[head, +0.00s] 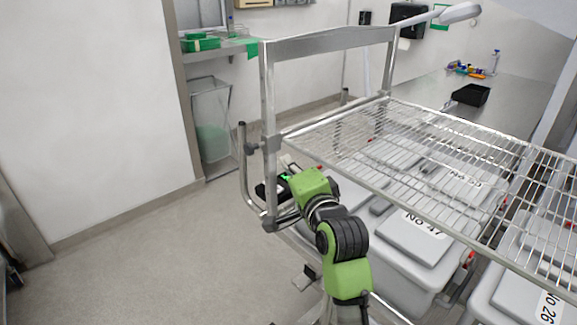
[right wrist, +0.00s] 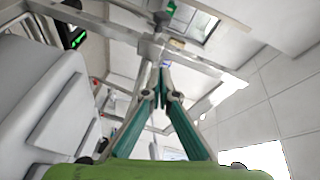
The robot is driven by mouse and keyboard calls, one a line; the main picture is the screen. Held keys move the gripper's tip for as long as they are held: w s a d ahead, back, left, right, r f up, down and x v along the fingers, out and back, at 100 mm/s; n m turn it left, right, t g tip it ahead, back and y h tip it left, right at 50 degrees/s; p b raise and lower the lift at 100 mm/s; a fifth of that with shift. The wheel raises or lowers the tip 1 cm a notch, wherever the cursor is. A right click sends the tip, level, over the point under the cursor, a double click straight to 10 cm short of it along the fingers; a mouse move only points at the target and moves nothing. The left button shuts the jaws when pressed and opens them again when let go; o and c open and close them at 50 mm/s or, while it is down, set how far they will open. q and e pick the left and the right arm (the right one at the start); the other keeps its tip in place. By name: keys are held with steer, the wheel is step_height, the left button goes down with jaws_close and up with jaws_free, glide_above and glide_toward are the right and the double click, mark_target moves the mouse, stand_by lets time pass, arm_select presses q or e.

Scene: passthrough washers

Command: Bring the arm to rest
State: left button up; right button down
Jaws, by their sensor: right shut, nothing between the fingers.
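My right arm (head: 345,250), green and black, reaches up from the bottom of the head view beside the wire-shelf cart (head: 328,39). Its green wrist end (head: 312,186) is near the cart's left upright, and the fingers cannot be made out there. In the right wrist view my right gripper (right wrist: 160,72) has its two teal and grey fingers together at the tips, with nothing between them. My left gripper is not in view.
Grey lidded bins (head: 400,240) stand under the wire shelf (head: 390,150). A dark device with a green display (head: 272,190) is close to my right wrist. A steel counter (head: 510,95) holds a black tray (head: 471,95). The floor (head: 150,260) at left is clear.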

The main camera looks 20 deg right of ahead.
stand_by(0.3)
steer(key=a+f+n+g+y, duration=0.1)
steer(key=a+f+n+g, duration=0.15)
steer(key=f, duration=1.15)
steer(key=a+f+n+g, duration=0.2)
steer(key=f+n, duration=0.1)
steer(key=f, duration=1.1)
steer(key=s+f+n+g, duration=0.2)
steer(key=s+f, duration=0.3)
steer(key=f, duration=0.6)
steer(key=s+f+n+g, duration=0.2)
steer(key=s+f, duration=0.3)
steer(key=f, duration=0.7)
steer(key=s+f+n+g, duration=0.4)
steer(key=s+f, duration=1.3)
steer(key=s, duration=0.3)
steer(key=s+d+f+n+g, duration=0.2)
steer(key=s+f, duration=0.2)
steer(key=s, duration=0.8)
steer(key=s+d+f+n+g, duration=0.1)
steer(key=s+d+f+n, duration=0.1)
steer(key=s, duration=1)
steer(key=shift+s+d+f+g, duration=0.35)
steer(key=shift+d+f, duration=0.25)
steer(key=shift+f, duration=0.25)
